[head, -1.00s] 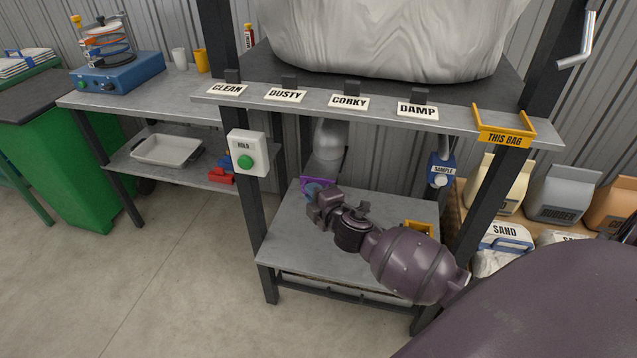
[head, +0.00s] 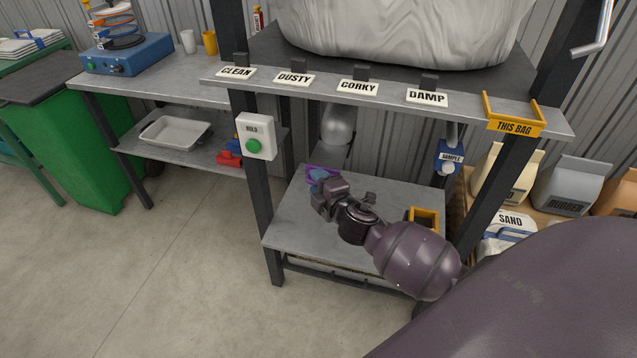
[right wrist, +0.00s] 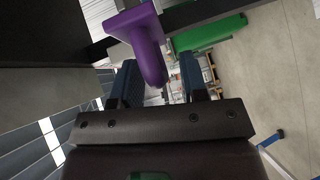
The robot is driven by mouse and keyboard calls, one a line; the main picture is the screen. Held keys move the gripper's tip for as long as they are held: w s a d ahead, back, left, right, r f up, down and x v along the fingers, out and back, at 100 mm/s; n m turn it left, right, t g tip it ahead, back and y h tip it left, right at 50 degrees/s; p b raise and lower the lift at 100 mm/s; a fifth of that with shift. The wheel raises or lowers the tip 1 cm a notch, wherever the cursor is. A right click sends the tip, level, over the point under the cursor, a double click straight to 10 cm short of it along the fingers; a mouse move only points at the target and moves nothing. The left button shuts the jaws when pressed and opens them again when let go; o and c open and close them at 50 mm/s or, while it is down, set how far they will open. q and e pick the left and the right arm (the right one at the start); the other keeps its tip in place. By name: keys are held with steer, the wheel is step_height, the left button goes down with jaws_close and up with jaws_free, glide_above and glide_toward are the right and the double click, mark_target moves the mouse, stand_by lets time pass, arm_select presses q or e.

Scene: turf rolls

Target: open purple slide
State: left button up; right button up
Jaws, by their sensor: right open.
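The purple slide (head: 313,170) shows as a small purple edge under the grey chute in the head view, mostly hidden behind my right gripper. In the right wrist view the purple slide (right wrist: 138,22) is large, with a rounded handle (right wrist: 150,62) hanging down between the finger lines. My right gripper (head: 320,179) is at the slide, its blue fingertips just in front of it. In the right wrist view the right gripper (right wrist: 160,76) is open, one finger on each side of the handle. I cannot tell whether either finger touches it. My left gripper is not in view.
A grey lower shelf (head: 290,225) lies under my right arm, with an orange box (head: 424,217) on it. Dark frame posts (head: 262,200) stand on both sides. A HOLD button box (head: 255,137) is on the left post. A blue sample box (head: 449,157) hangs at right.

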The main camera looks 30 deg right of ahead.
steer(key=s+r, duration=0.1)
steer(key=s, duration=0.9)
steer(key=shift+s+a+r+p, duration=0.25)
steer(key=shift+s+a+p, duration=0.05)
steer(key=shift+a, duration=0.05)
steer(key=s+a+f+m+g, duration=0.2)
steer(key=s+f+m, duration=0.4)
steer(key=s+m, duration=0.1)
steer(key=s+a+f+m+g+y, duration=0.1)
steer(key=s+a+f+m+g, duration=0.2)
steer(key=s+f+m, duration=0.4)
steer(key=shift+s+m, duration=0.3)
steer(key=shift+s, duration=0.8)
